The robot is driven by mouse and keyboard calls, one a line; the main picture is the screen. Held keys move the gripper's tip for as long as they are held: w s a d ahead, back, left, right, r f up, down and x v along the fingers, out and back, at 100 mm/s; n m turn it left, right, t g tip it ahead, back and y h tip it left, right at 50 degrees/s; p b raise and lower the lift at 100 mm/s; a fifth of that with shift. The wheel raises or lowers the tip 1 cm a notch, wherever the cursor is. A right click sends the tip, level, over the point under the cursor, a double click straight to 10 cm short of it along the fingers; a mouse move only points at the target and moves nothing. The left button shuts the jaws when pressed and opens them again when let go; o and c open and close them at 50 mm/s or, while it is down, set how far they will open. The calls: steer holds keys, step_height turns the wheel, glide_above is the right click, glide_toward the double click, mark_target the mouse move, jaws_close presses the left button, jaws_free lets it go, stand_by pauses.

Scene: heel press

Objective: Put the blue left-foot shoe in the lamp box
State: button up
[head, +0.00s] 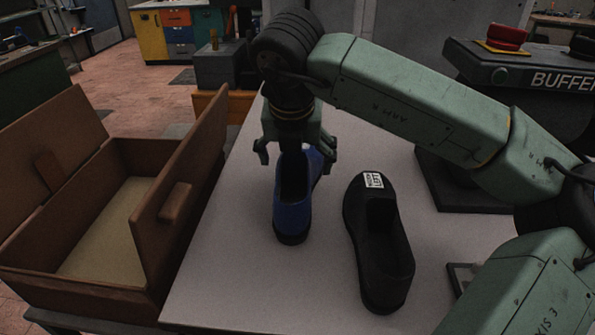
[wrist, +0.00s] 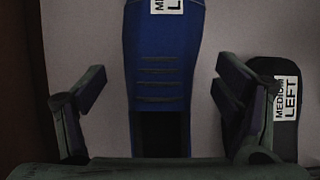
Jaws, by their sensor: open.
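The blue shoe (head: 292,205) stands on the light table, its opening toward the front. In the wrist view the blue shoe (wrist: 162,65) bears a white label, partly cut off by the top edge. My gripper (head: 295,157) is above its far part. In the wrist view my gripper (wrist: 160,95) is open, with one finger on each side of the shoe and gaps between. The brown wooden lamp box (head: 75,282) stands at the left with its flaps raised. Its visible floor is pale and bare.
A black shoe (head: 382,245) lies to the right of the blue one; its label reads LEFT in the wrist view (wrist: 286,98). The raised box flap (head: 180,190) stands between box and table. A buffer machine (head: 530,85) is at the back right.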

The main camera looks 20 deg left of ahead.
steer(key=shift+r, duration=0.1)
steer(key=c, duration=1.8)
